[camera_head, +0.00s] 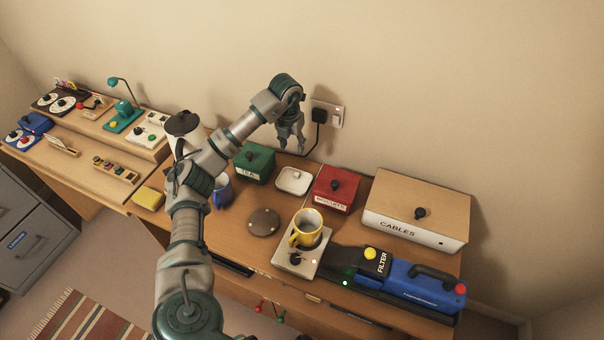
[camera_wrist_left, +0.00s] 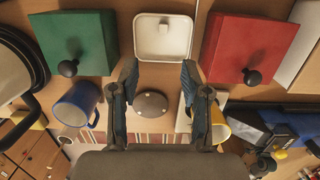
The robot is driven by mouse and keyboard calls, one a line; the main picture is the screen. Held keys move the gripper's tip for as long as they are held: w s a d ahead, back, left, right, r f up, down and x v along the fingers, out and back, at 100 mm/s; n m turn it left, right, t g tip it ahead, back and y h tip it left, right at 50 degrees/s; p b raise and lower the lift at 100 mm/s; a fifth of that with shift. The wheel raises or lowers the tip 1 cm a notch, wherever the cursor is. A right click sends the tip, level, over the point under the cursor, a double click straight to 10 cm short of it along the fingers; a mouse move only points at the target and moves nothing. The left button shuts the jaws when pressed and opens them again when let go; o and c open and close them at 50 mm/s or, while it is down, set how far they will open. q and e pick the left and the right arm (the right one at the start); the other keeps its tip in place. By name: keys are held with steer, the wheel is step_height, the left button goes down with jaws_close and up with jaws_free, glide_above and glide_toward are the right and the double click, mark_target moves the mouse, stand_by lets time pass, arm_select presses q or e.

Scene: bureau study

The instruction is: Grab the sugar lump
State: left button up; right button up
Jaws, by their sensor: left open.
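The sugar lump (camera_wrist_left: 164,28) is a small pale block in the white square dish (camera_wrist_left: 150,50), seen at the top middle of the left wrist view. In the head view the white dish (camera_head: 281,187) stands between the green and red boxes; the lump is too small there to tell clearly. My left gripper (camera_head: 291,147) hangs above the back of the desk, over the dish's far side and near the wall. In the wrist view its fingers (camera_wrist_left: 159,76) are apart and empty, with the dish beyond their tips. My right gripper is not in view.
A green TEA box (camera_head: 254,163) and a red box (camera_head: 333,193) flank the dish closely. A wall plug (camera_head: 318,115) with a cable is beside my gripper. A yellow mug (camera_head: 308,227), a blue mug (camera_head: 222,190) and a round brown disc (camera_head: 263,222) stand nearer the front.

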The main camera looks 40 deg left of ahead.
arm_select(q)
steer(key=b, duration=0.1)
glide_above(297, 174)
steer(key=a, duration=0.1)
steer(key=f, duration=0.9)
steer(key=shift+s+a+f, duration=0.1)
steer(key=shift+s+f, duration=0.15)
steer(key=shift+f, duration=0.15)
steer(key=shift+d+f+b, duration=0.25)
steer(key=shift+b, duration=0.05)
steer(key=f, duration=0.2)
steer(key=d+f+b, duration=0.1)
steer(key=shift+w+f, duration=0.15)
steer(key=shift+f, duration=0.25)
steer(key=shift+a+f, duration=0.1)
steer(key=shift+f, duration=0.2)
steer(key=shift+w+f, duration=0.1)
steer(key=shift+a, duration=0.25)
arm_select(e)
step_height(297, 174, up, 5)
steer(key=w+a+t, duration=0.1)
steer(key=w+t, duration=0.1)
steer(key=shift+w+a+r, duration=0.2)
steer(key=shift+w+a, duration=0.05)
